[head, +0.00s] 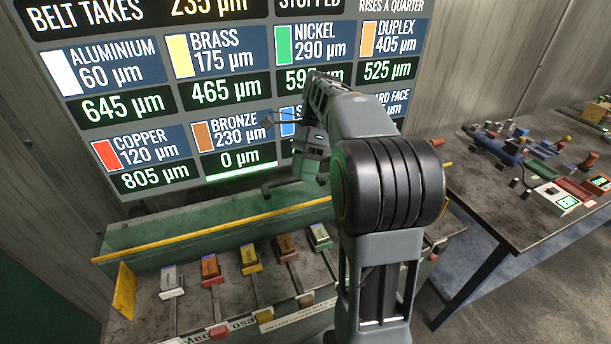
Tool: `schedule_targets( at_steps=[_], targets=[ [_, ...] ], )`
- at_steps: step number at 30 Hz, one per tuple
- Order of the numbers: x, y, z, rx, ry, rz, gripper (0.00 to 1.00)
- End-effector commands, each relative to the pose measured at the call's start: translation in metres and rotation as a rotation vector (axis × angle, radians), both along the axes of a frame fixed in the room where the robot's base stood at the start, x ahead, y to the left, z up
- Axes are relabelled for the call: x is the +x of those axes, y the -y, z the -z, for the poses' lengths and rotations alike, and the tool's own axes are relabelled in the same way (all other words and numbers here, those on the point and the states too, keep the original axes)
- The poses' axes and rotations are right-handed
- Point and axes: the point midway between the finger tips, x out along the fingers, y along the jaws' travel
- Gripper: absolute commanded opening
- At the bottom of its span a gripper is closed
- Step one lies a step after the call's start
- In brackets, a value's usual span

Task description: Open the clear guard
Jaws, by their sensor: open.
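My gripper (292,187) hangs at the end of my arm, in front of the lower part of the display board and above the green housing (190,224). It is open, and I see nothing between its fingers. My own forearm and wrist hide part of it. A long yellow bar (200,236) runs along the front upper edge of the housing, below my gripper and apart from it in the picture. I cannot make out a clear pane, so I cannot tell where the clear guard lies or whether it is open.
Several coloured blocks on levers, including a white one (172,281) and a red one (210,269), line the bench front. A yellow plate (124,291) stands at its left end. The display board (150,100) rises behind. A cluttered table (490,205) stands at right.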

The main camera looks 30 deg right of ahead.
Motion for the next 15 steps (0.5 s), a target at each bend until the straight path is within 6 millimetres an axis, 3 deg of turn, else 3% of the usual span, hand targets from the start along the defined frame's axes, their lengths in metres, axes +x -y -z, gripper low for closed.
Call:
schedule_targets(
  at_steps=[6,15],
  targets=[
    [-0.014,-0.002,-0.006,0.0,0.001,0.0,0.48],
    [-0.016,-0.003,-0.007,0.0,0.0,0.0,0.48]
  ],
)
